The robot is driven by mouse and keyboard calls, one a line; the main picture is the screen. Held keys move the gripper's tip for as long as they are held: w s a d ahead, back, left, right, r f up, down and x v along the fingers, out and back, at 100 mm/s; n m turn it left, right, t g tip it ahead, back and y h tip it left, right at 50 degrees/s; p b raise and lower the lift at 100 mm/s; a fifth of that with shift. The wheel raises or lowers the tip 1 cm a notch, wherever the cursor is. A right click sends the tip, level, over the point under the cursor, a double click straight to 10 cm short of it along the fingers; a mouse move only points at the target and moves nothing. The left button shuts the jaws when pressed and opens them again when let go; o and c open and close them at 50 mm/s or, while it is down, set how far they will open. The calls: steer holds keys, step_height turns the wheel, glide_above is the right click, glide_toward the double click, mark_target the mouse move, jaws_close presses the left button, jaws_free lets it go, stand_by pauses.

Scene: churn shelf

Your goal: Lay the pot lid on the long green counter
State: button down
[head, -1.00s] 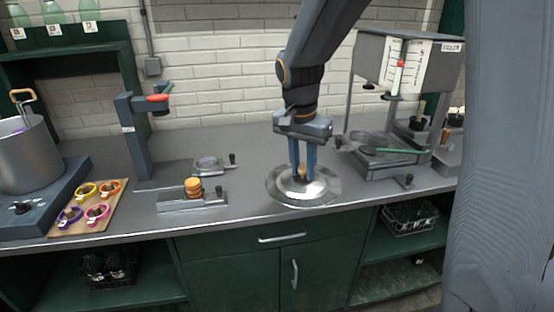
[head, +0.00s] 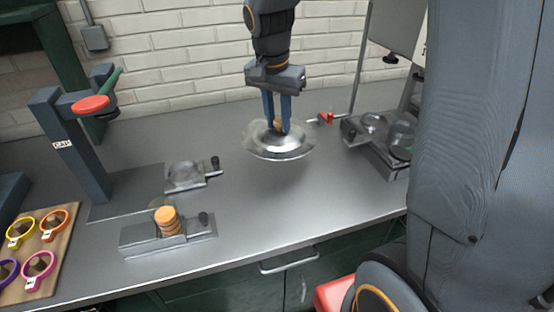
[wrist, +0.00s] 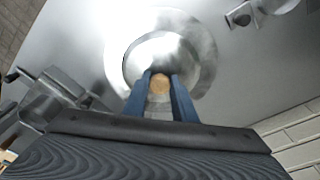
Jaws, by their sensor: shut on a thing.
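The pot lid (head: 278,144) is a shiny metal disc with a glassy-looking rim and a wooden knob. My gripper (head: 277,124) is shut on the knob from above, its two blue fingers pointing down. The lid looks raised a little above the long counter (head: 250,215), which has a grey top and green cabinet fronts below. In the wrist view the lid (wrist: 160,55) lies beyond the fingers, with the round knob between the fingertips (wrist: 160,84). The exact gap between lid and counter is hard to tell.
A metal stand with an orange stack (head: 168,221) and a small plate device (head: 190,174) stand left of the lid. Glassware (head: 400,140) stands right. The counter's front middle is clear.

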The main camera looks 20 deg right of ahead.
step_height(320, 180, down, 10)
steer(key=shift+r+p, duration=0.2)
steer(key=shift+p, duration=0.75)
steer(key=shift+f, duration=0.1)
steer(key=c, duration=1.5)
jaws_free()
steer(key=shift+o, duration=0.2)
steer(key=r+b, duration=0.1)
steer(key=r, duration=0.3)
steer(key=a+r, duration=0.1)
steer(key=r, duration=0.2)
steer(key=s+r+b, duration=0.1)
steer(key=r, duration=0.3)
steer(key=shift+s+a+r+b, duration=0.1)
steer(key=shift+a+r+b, duration=0.1)
steer(key=shift+r+b, duration=0.1)
steer(key=shift+s, duration=0.2)
steer(key=s+f+n, duration=0.3)
steer(key=s, duration=0.1)
steer(key=s+d+f+n, duration=0.1)
steer(key=s+f+n, duration=0.2)
steer(key=s, duration=0.2)
steer(key=s+f+n+y, duration=0.1)
steer(key=s+f+n, duration=0.2)
steer(key=s, duration=0.1)
steer(key=shift+s+d+f, duration=0.15)
steer(key=shift+s+f, duration=0.05)
steer(key=shift+s, duration=0.1)
